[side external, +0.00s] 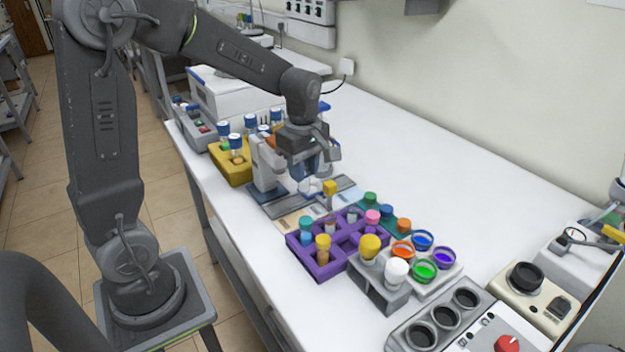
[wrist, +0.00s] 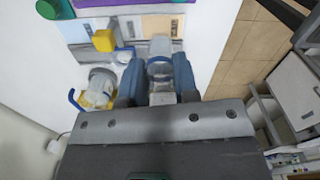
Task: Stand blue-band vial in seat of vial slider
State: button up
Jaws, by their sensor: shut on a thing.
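My gripper (side external: 311,178) is low over the white bench, beside a pale upright instrument. In the wrist view its two blue fingers (wrist: 160,80) are shut on the blue-band vial (wrist: 160,48), a clear vial with a blue ring. The vial's pale end also shows below the fingers in the side view (side external: 311,186). Its lower end and any contact below are unclear. A grey strip with a dark channel (side external: 343,184), possibly the vial slider, lies beneath and beside the gripper. Its seat cannot be made out.
A yellow-topped piece (side external: 330,188) stands close by the fingers and shows in the wrist view (wrist: 103,40). The pale instrument (side external: 266,165) is on the other side. A purple rack (side external: 298,254) with capped vials stands in front. The bench (side external: 450,160) behind is clear.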

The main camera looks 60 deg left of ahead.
jog(key=r, duration=0.2)
jog(key=a+r, duration=0.1)
jog(key=r, duration=0.1)
jog(key=shift+w+r, duration=0.1)
jog(key=shift+w, duration=0.25)
jog(key=w+a, duration=0.8)
jog(key=a, duration=0.1)
jog(key=shift+a+f, duration=0.2)
jog(key=shift+f, duration=2.45)
jog(key=shift+a+f, duration=0.15)
jog(key=shift+f, duration=2.5)
jog(key=shift+f, duration=1.8)
jog(key=o, duration=1)
